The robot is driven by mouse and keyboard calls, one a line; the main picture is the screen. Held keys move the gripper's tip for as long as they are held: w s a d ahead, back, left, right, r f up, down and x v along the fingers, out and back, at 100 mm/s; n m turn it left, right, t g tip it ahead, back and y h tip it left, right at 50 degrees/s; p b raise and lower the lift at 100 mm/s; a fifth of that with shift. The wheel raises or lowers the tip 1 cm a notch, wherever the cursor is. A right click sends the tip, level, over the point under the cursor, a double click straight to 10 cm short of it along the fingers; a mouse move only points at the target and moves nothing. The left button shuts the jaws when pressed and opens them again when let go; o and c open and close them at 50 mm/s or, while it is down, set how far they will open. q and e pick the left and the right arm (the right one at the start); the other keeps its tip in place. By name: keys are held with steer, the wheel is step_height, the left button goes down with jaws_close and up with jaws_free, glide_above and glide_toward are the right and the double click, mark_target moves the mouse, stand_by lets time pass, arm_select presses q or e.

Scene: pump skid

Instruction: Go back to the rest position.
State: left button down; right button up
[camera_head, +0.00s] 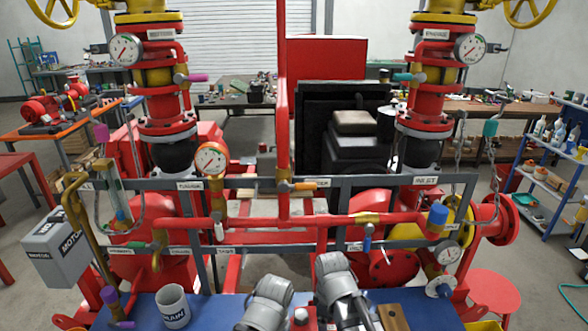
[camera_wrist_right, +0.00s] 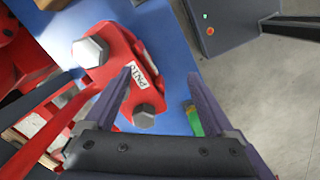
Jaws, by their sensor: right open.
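My right gripper (camera_wrist_right: 161,74) shows in the right wrist view, with its two dark fingers spread wide apart and nothing held between them. Beyond the fingertips is a red flanged part (camera_wrist_right: 112,62) with large hex bolts and a white label. It lies on or over a blue surface (camera_wrist_right: 165,45); whether a finger touches it I cannot tell. In the head view, grey links of my arms (camera_head: 340,283) show at the bottom middle. Neither gripper can be made out there, and my left gripper is in no view.
The red pump skid, with pipes (camera_head: 290,219), gauges (camera_head: 212,159) and a grey label rail (camera_head: 345,184), stands close ahead. A white drain cup (camera_head: 173,305) stands at the lower left, near a hanging grey motor box (camera_head: 58,248). A blue shelf (camera_head: 548,178) is at right.

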steer(key=s+a+f+m+b, duration=0.3)
steer(key=s+m, duration=0.3)
steer(key=m, duration=0.1)
steer(key=shift+s+a+f+m+h, duration=0.3)
steer(key=shift+s+a+f+m, duration=0.05)
steer(key=shift+f+m, duration=0.05)
